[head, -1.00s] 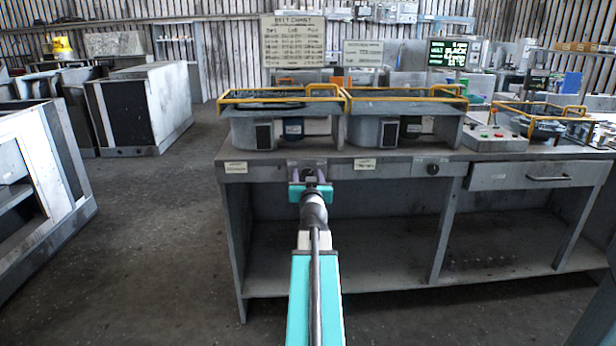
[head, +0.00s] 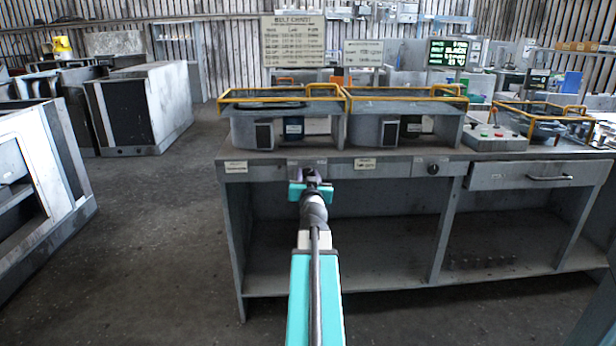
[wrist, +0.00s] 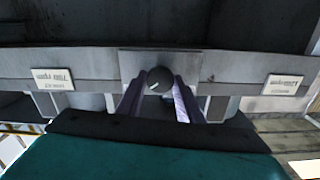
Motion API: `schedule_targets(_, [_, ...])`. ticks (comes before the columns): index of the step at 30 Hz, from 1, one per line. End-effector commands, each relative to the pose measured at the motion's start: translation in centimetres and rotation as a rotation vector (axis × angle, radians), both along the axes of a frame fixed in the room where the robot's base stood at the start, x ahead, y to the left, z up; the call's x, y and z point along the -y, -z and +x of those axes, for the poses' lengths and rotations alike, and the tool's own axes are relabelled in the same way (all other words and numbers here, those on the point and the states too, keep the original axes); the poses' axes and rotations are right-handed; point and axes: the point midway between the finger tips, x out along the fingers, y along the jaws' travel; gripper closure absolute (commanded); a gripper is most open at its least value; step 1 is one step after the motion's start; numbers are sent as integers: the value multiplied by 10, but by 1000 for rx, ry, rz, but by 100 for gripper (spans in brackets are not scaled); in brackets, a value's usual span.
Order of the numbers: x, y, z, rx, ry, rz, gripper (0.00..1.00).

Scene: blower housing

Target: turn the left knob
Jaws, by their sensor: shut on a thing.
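The left knob (wrist: 159,80) is a round dark knob with a pale pointer line, on a plate on the bench's front edge. In the wrist view, which looks upside down, it sits between the two fingertips of my gripper (wrist: 157,86). The line on the knob runs slantwise there. In the head view my gripper (head: 310,185) is at the bench front below the left blower housing (head: 265,133), and its jaws partly hide the knob. My gripper is shut on the knob. Another dark knob (head: 433,169) sits farther right on the same front edge, apart from my gripper.
Pale labels (head: 236,167) and (head: 365,164) flank the held knob. A second housing (head: 365,132) with yellow rails stands on the bench to the right. A drawer (head: 520,176) is farther right. Below the bench front is an open shelf (head: 385,262).

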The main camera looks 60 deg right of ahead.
Motion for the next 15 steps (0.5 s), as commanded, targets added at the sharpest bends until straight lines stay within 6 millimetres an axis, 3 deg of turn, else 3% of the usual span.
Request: schedule_targets(15, [1, 0, -1, 310, 1, 220, 89])
